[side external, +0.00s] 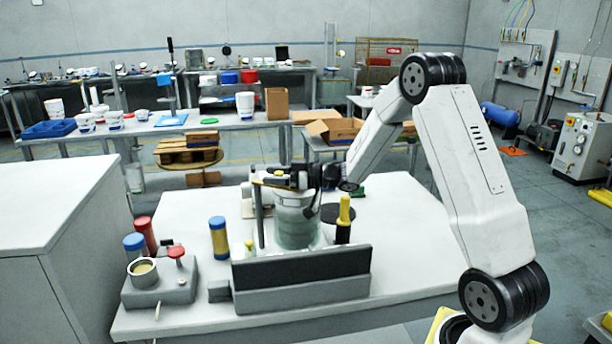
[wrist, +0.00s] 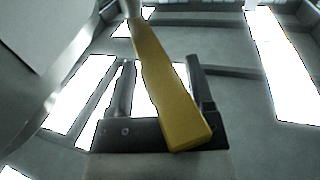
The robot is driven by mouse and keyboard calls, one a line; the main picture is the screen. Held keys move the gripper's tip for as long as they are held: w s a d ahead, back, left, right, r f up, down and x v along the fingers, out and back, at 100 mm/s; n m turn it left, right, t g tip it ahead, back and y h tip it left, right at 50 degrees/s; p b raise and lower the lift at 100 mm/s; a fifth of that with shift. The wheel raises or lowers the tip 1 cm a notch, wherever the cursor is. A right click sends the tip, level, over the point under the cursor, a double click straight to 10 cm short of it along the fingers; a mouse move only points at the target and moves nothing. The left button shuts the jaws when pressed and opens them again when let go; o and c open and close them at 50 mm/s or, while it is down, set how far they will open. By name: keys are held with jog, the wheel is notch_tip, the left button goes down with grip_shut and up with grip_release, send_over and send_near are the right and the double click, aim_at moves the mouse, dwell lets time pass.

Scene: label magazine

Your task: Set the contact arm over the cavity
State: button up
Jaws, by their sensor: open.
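A yellow bar, which looks like the contact arm (wrist: 165,90), crosses the wrist view from top centre down toward the gripper's base. My gripper (wrist: 158,62) is open, with a dark finger on either side of the bar; I cannot tell whether either finger touches it. In the side external view my gripper (side external: 272,181) is above a pale greenish cylinder (side external: 296,228) on the white table, and a bit of yellow (side external: 278,171) shows at it. A thin post stands just left of the cylinder. The cavity cannot be made out.
A dark panel (side external: 302,268) stands in front of the cylinder. A yellow-topped black post (side external: 344,212) is at its right. A blue-capped yellow jar (side external: 218,238) and a grey box with a red knob (side external: 165,284) are at left. The table's right side is clear.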

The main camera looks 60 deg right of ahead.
jog(key=v, duration=0.7)
jog(key=shift+s, duration=0.1)
grip_shut()
jog(key=s+a+n+t+h, duration=0.1)
jog(key=s+a+n+h, duration=0.3)
jog(key=s+n, duration=0.5)
jog(key=a+n, duration=0.1)
jog(key=n, duration=0.5)
jog(key=shift+s+t, duration=0.3)
jog(key=shift+t, duration=0.1)
jog(key=shift+a, duration=0.15)
